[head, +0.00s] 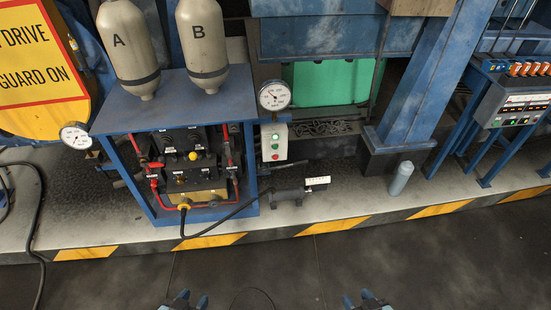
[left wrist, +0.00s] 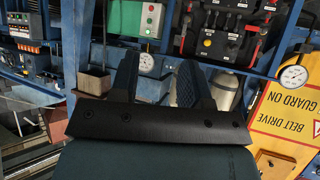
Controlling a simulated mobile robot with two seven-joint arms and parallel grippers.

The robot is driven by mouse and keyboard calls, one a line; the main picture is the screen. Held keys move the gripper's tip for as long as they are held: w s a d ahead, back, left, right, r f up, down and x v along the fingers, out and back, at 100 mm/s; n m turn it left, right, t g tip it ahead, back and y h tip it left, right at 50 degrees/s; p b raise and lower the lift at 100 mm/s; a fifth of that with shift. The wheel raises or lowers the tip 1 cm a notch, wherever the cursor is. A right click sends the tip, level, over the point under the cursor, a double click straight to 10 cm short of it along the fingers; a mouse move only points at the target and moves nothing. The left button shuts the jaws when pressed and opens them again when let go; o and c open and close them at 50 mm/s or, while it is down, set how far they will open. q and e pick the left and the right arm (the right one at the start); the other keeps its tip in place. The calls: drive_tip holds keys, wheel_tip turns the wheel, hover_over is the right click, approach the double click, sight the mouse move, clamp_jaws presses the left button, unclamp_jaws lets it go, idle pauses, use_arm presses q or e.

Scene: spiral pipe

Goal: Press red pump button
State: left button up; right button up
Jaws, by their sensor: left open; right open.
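A small white button box (head: 274,143) stands beside the blue pump frame (head: 178,78), near the middle of the head view. The box also shows upside down at the top of the left wrist view (left wrist: 152,20). My left gripper (head: 187,300) is at the bottom edge of the head view, well short of the box; its open, empty fingers fill the middle of the left wrist view (left wrist: 158,85). My right gripper (head: 368,300) is open and empty at the bottom edge, further right.
A pressure gauge (head: 274,95) sits just above the box. Tanks A (head: 128,45) and B (head: 201,40) stand on the frame.

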use_arm(q)
clamp_jaws()
idle(1.8)
